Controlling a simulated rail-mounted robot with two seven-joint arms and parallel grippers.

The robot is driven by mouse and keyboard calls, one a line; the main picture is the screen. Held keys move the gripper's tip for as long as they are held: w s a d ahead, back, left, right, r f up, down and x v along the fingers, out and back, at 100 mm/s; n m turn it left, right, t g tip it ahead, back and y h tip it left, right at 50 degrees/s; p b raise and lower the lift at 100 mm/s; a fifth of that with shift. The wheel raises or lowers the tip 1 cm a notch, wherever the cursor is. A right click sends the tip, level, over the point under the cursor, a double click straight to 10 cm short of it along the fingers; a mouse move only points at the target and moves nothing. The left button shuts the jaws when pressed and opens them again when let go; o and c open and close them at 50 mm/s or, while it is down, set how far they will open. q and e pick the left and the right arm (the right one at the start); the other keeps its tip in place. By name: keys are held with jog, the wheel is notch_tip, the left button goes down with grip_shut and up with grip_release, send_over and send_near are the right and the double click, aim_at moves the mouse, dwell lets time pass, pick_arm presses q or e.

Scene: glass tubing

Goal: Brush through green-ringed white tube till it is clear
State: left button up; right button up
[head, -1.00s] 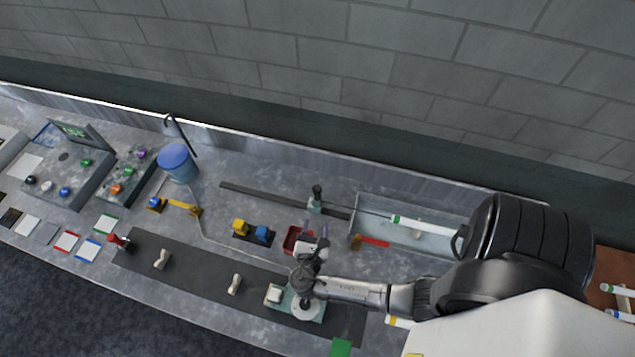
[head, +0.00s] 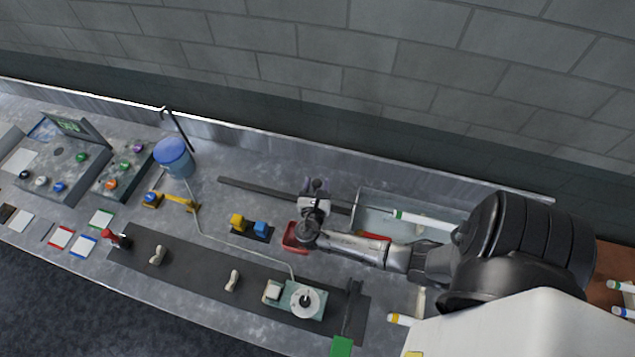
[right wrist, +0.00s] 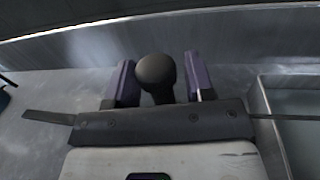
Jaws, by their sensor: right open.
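The green-ringed white tube (head: 428,221) lies along the metal trough at the right of the bench in the head view. A thin rod (head: 378,211) runs to its green-ringed end; how far it reaches inside is hidden. The rod (right wrist: 285,117) also shows in the right wrist view. My right gripper (head: 314,186) is over the dark rail (head: 255,192) and hides the carriage there. In the right wrist view a dark round knob (right wrist: 157,73) stands between the open purple fingers of the right gripper (right wrist: 160,85); contact cannot be told. My left gripper is not in view.
The metal trough (head: 362,196) stands right of my right gripper. A red container (head: 297,237) sits below it, with yellow and blue blocks (head: 251,227) to the left. A green device with a white disc (head: 303,300) is nearer the front. A blue-lidded can (head: 173,158) stands left.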

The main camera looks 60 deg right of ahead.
jog(key=shift+w+d, duration=0.25)
jog(key=shift+d, duration=0.4)
jog(key=shift+c, duration=0.4)
grip_shut()
